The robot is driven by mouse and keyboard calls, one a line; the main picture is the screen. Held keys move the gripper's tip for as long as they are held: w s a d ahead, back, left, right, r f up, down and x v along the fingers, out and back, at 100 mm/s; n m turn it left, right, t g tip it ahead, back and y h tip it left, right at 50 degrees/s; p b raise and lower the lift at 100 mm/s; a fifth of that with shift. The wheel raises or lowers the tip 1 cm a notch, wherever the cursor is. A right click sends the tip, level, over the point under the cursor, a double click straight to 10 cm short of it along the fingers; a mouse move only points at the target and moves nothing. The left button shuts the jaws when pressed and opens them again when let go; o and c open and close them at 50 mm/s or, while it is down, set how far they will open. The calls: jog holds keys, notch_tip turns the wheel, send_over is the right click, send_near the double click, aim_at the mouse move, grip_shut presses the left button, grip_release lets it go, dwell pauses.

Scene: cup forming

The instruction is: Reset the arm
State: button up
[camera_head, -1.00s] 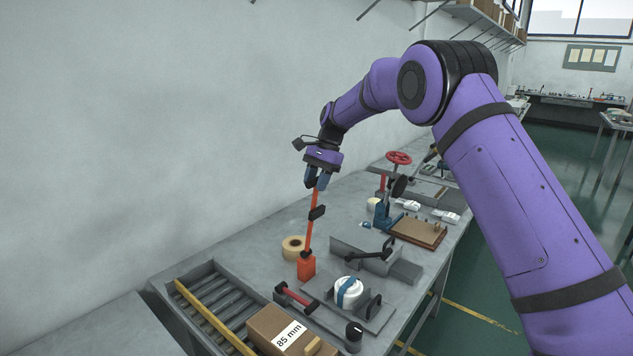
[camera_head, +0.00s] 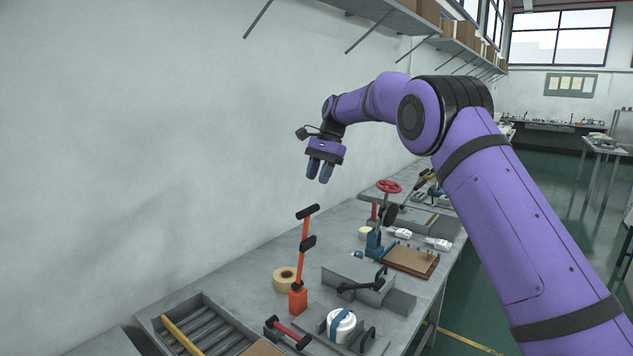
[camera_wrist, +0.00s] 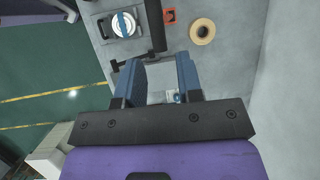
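My gripper (camera_head: 320,171) hangs above the bench in the head view, clear of everything, with its two blue fingers apart and nothing between them. In the wrist view my gripper (camera_wrist: 160,75) also shows its fingers apart over the bench. An orange-red lever (camera_head: 303,238) with black grips stands below it, rising from an orange base (camera_head: 298,299). The lever's top is apart from my fingertips. A white round cup with a blue band (camera_head: 341,324) sits in a grey fixture to the lever's right; it also shows in the wrist view (camera_wrist: 124,25).
A tape roll (camera_head: 286,279) lies behind the lever's base. A grey tray of rollers (camera_head: 200,328) is at the front left. Blue tooling (camera_head: 377,243), a brown board (camera_head: 411,260) and a red handwheel (camera_head: 388,186) stand farther along. A shelf (camera_head: 395,18) runs high on the wall.

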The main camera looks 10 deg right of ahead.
jog(key=s+d+r+n+t, duration=0.1)
jog(key=s+d+r, duration=0.35)
jog(key=s, duration=0.35)
jog(key=s+d+r+n+t+h, duration=0.1)
jog(key=s+d+r+t, duration=0.15)
jog(key=s+r, duration=0.35)
jog(key=s+d+r+n+t, duration=0.15)
jog(key=s+d+r, duration=0.3)
jog(key=s, duration=0.45)
jog(key=s+d+f+n+t+h, duration=0.1)
jog(key=s+d+f, duration=0.1)
jog(key=s, duration=0.7)
jog(key=s+d+f+n+t+h, duration=0.1)
jog(key=s+f, duration=0.4)
jog(key=s, duration=0.5)
jog(key=s+d+f+n, duration=0.3)
jog(key=s+d, duration=0.1)
jog(key=s, duration=0.5)
jog(key=shift+s+d+f+t+h, duration=0.2)
jog(key=shift+s+d+t+h, duration=0.1)
jog(key=shift+s+t+h, duration=0.1)
